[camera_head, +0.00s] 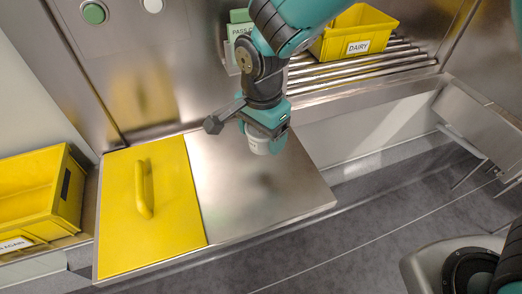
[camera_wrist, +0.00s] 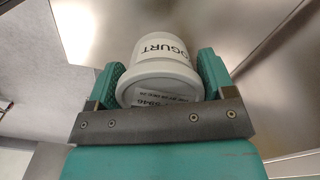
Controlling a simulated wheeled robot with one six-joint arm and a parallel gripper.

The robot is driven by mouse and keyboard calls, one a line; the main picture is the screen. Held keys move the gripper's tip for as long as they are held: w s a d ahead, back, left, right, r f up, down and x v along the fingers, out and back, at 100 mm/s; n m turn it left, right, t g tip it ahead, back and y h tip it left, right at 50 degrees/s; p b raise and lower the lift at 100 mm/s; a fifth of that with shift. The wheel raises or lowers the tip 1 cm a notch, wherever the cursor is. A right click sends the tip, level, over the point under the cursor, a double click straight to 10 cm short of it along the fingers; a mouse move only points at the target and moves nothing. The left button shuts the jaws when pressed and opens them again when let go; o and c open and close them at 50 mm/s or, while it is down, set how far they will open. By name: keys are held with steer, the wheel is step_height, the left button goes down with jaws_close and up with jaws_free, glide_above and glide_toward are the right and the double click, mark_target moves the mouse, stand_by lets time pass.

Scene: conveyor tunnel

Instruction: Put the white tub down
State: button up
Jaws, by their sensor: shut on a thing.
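The white tub (camera_wrist: 160,72), labelled "YOGURT", sits between the two fingers of my gripper (camera_wrist: 163,85) in the wrist view. The fingers are shut on its sides. In the head view my gripper (camera_head: 265,135) points down over the bare metal part of the table (camera_head: 250,185), and the lower part of the tub (camera_head: 262,147) shows beneath it. I cannot tell whether the tub touches the metal. The gripper hides much of the tub in the head view.
A yellow lid or panel with a handle (camera_head: 150,205) covers the table's left part. A yellow crate (camera_head: 40,195) stands at far left. A yellow "DAIRY" crate (camera_head: 355,35) sits on rollers (camera_head: 380,58) at the back. A green "PASS" sign (camera_head: 240,30) stands behind my arm. The metal's front is clear.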

mark_target(262, 164)
step_height(262, 164, down, 6)
steer(key=shift+f+p, duration=0.25)
steer(key=shift+p, duration=0.05)
steer(key=shift+f, duration=0.1)
steer(key=o, duration=1.3)
steer(key=shift+c, duration=0.2)
step_height(262, 164, up, 12)
steer(key=shift+r+b, duration=0.15)
steer(key=shift+b, duration=0.75)
steer(key=s+d+r+n+y, duration=0.2)
steer(key=s+d+r+n, duration=0.2)
steer(key=s+n, duration=0.4)
steer(key=s+d+r+n+y, duration=0.2)
steer(key=s+d+r+n, duration=0.2)
steer(key=s+d+n, duration=0.3)
steer(key=shift+s+d+r+n, duration=0.3)
steer(key=shift+s+n, duration=0.5)
